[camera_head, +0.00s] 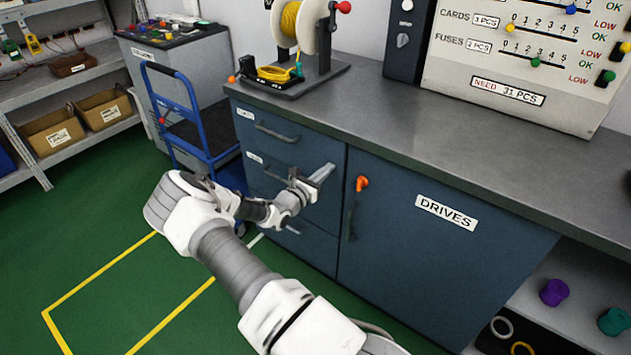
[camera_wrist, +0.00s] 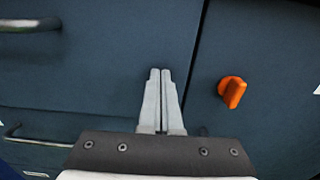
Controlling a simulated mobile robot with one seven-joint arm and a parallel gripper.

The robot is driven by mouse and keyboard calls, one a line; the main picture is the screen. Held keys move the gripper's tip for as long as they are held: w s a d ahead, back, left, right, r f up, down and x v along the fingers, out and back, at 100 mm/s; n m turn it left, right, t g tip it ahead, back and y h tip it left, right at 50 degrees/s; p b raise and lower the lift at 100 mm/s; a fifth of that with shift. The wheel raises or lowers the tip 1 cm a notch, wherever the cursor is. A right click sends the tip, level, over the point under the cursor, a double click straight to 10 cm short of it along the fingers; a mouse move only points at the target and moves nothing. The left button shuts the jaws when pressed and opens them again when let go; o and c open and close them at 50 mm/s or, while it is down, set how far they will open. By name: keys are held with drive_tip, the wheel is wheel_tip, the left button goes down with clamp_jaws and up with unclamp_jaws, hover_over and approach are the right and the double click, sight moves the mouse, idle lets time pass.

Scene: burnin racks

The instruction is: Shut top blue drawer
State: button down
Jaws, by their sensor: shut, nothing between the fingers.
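The top blue drawer (camera_head: 315,150) is in the dark blue cabinet under the grey worktop, left of the DRIVES door. Its front looks about flush with the cabinet face; I cannot tell if a small gap is left. Its bar handle (camera_head: 277,133) is at the upper left of the front and also shows in the wrist view (camera_wrist: 30,25). My gripper (camera_head: 326,171) is shut and empty, its fingertips in front of the drawer's right part. In the wrist view the fingers (camera_wrist: 160,72) lie together, pointing at the drawer front near its right seam. I cannot tell if they touch.
More drawers (camera_head: 256,170) sit below, partly hidden by my arm. The DRIVES door (camera_head: 420,260) has an orange knob (camera_head: 362,183), close right of my gripper. A blue cart (camera_head: 200,125) stands left of the cabinet. A wire spool (camera_head: 300,25) is on the worktop. Green floor is open at left.

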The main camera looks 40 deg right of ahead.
drive_tip(key=shift+w+d+r, duration=0.1)
drive_tip(key=shift+w+d, duration=0.15)
drive_tip(key=shift+d, duration=0.45)
drive_tip(key=shift+d+r, duration=0.1)
drive_tip(key=shift+r, duration=0.05)
drive_tip(key=p+v, duration=0.2)
drive_tip(key=v, duration=1.2)
drive_tip(key=shift+a+f, duration=0.25)
drive_tip(key=shift+a, duration=0.1)
drive_tip(key=shift+s+r, duration=0.15)
